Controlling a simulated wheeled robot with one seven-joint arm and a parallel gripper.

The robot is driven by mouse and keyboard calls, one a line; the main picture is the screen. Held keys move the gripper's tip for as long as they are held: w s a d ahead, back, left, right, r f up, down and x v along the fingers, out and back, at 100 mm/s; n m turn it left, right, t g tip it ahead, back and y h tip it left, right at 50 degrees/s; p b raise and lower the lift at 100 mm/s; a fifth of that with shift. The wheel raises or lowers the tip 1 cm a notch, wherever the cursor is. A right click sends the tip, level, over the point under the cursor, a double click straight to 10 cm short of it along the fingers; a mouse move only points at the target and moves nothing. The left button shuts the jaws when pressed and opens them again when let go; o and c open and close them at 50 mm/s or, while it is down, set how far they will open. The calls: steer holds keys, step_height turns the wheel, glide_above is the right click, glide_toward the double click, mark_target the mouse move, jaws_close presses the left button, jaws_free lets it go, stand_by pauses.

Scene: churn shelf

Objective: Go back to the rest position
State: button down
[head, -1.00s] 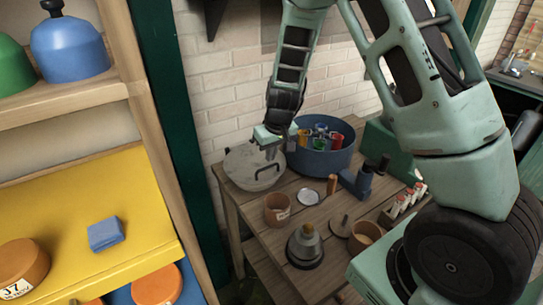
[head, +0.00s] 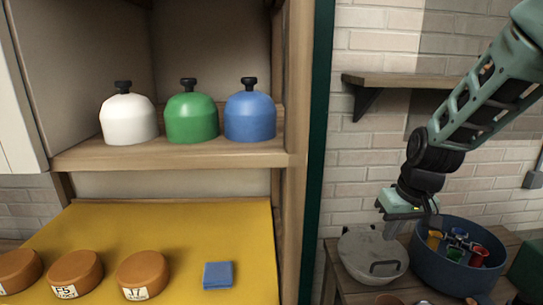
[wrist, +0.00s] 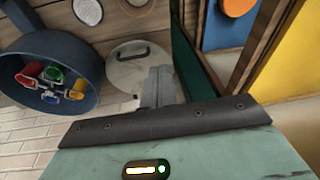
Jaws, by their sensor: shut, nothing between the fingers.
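My gripper (head: 405,225) is raised above the grey round lid (head: 372,257) on the wooden table, in the right part of the head view. Its fingers are together with nothing between them. In the wrist view my gripper (wrist: 160,88) points down past the same grey lid (wrist: 138,72), apart from it as far as I can tell. The blue tub (head: 455,275) with several small coloured items stands just right of the lid.
A shelf (head: 180,153) at left holds a white (head: 128,120), a green (head: 191,118) and a blue bell-shaped churn (head: 250,117). Below, a yellow surface (head: 190,225) carries brown round pieces (head: 142,275) and a blue cloth (head: 218,275). A small wall shelf (head: 400,80) is near my arm.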

steer(key=s+a+r+n+g+y, duration=0.15)
steer(key=s+a+n, duration=0.25)
steer(key=s+a, duration=0.95)
steer(key=s+a+n+h, duration=0.1)
steer(key=s+n+h, duration=0.1)
steer(key=s, duration=1)
steer(key=shift+a+r+n+g, duration=0.25)
steer(key=shift+r+n+g, duration=0.1)
steer(key=shift+r+n, duration=0.1)
